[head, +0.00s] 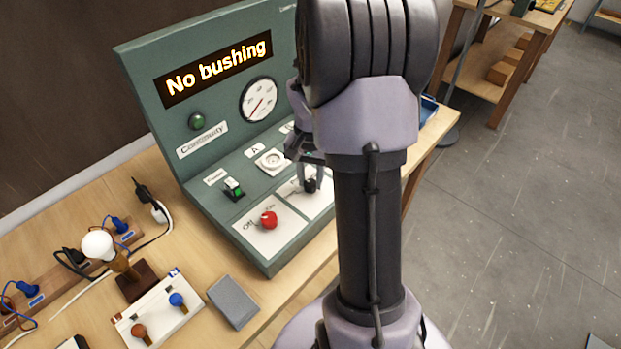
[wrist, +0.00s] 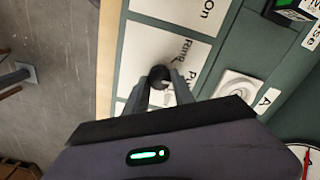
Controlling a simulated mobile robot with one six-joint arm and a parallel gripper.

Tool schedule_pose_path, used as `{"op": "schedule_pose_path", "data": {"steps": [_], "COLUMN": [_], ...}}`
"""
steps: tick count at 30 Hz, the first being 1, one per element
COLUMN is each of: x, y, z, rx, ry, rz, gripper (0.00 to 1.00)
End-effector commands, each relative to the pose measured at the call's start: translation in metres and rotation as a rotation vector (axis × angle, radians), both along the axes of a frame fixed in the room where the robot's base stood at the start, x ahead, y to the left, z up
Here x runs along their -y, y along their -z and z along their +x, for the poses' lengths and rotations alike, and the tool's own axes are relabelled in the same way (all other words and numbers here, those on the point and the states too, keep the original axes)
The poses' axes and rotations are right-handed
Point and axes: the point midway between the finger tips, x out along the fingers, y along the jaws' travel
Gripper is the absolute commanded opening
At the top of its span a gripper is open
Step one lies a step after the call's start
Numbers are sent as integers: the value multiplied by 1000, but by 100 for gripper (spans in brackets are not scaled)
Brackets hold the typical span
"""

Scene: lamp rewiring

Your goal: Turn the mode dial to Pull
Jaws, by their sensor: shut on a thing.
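The mode dial is a small black knob (head: 310,186) on a white plate of the green test panel. In the wrist view the knob (wrist: 158,74) stands between my fingertips, beside printed labels that seem to read "Ring" and, partly covered, "Pu…". My gripper (head: 306,172) reaches down to the panel from above, and in the wrist view my gripper (wrist: 159,84) is shut on the knob, one finger on each side. The fingers hide part of the plate, and I cannot tell which label the dial points to.
The display (head: 218,70) reads "No bushing". A red knob (head: 268,220) on the Off/On plate is left of the dial. A round white socket (head: 272,161) and a green switch (head: 233,187) are behind. A bulb (head: 98,245) and grey box (head: 233,301) occupy the bench.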

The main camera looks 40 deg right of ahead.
Motion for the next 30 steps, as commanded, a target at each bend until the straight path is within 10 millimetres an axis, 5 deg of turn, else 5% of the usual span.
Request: {"op": "schedule_pose_path", "data": {"steps": [20, 21, 23, 30], "x": [0, 0, 0, 0], "y": [0, 0, 0, 0], "z": [0, 0, 0, 0], "rx": [1, 1, 1, 0], "ry": [53, 53, 53, 52], "rz": [-1, -1, -1, 0], "gripper": [0, 36, 48, 52]}}
